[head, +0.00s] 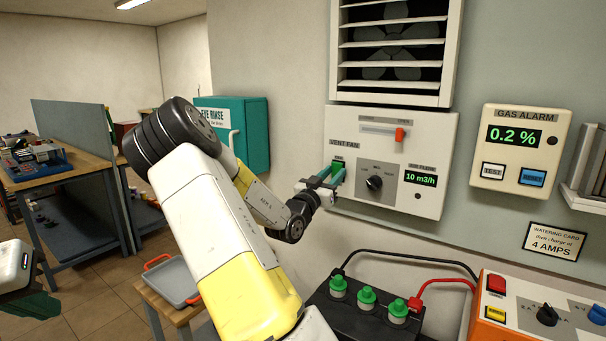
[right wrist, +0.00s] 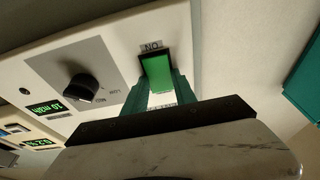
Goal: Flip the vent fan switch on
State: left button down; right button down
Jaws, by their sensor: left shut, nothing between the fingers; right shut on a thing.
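The vent fan panel (head: 425,140) is a white box on the wall under a louvred vent. Its green switch (head: 338,163) sits at the panel's left side and is partly hidden by my right gripper. In the right wrist view the switch (right wrist: 158,72) is a bright green rocker in a dark frame, with an ON label at one end. My right gripper (head: 327,175) has its green fingers at the switch, shut on it. My left gripper (head: 32,305) is at the lower left edge, partly out of frame, away from the panel, shut and empty.
The panel also has a black knob (head: 374,183), a green display (head: 421,177) reading 10 m3/h and an orange slider (head: 400,134). Below stand a black battery (head: 335,312) with green caps and an orange charger (head: 495,325). A gas alarm (head: 520,147) hangs at right.

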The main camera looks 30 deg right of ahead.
jog(key=c, duration=1)
grip_release()
jog(key=v, duration=0.8)
jog(key=shift+d, duration=0.1)
